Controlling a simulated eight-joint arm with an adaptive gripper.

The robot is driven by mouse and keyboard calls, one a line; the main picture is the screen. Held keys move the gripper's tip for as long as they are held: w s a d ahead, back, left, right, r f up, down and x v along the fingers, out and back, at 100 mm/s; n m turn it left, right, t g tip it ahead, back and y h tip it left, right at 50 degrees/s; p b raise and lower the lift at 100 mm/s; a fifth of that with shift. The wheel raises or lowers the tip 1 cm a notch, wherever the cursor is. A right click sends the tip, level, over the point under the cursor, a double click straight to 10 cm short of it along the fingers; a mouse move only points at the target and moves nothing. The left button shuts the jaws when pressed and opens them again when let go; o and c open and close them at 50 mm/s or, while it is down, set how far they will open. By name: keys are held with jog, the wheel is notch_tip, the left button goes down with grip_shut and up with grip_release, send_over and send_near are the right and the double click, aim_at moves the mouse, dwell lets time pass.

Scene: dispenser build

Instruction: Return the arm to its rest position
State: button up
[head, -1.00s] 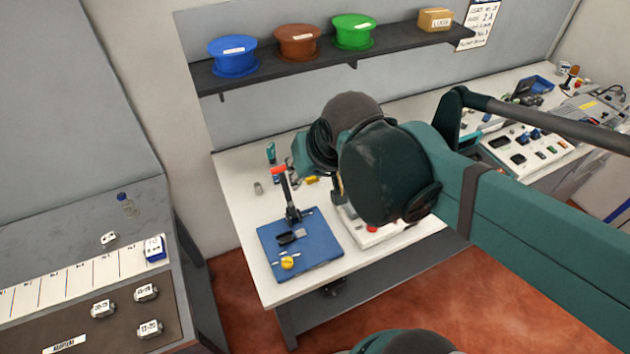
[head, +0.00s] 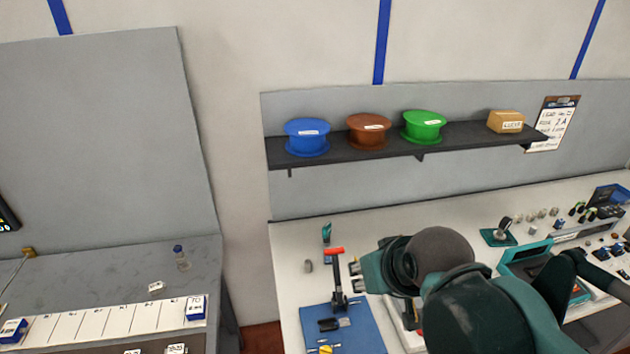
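My arm, dark green with grey joints, comes in from the lower right in the head view. My gripper (head: 358,278) is at its left end, over the white bench (head: 285,262). Its fingertips point left, near the red-handled lever tool (head: 337,277), which stands upright on the blue mat (head: 365,335). The fingertips seem apart with nothing between them, but they are small here. Whether they touch the lever cannot be told. My arm hides part of the bench behind it.
A dark shelf (head: 460,138) holds blue (head: 307,137), brown (head: 368,132) and green (head: 424,127) spools and a cardboard box (head: 506,121). A grey bench (head: 120,265) with a labelled strip stands left. Several devices crowd the white bench's right side.

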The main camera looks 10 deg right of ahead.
jog(key=shift+f+b, duration=2.7)
jog(key=shift+f, duration=0.25)
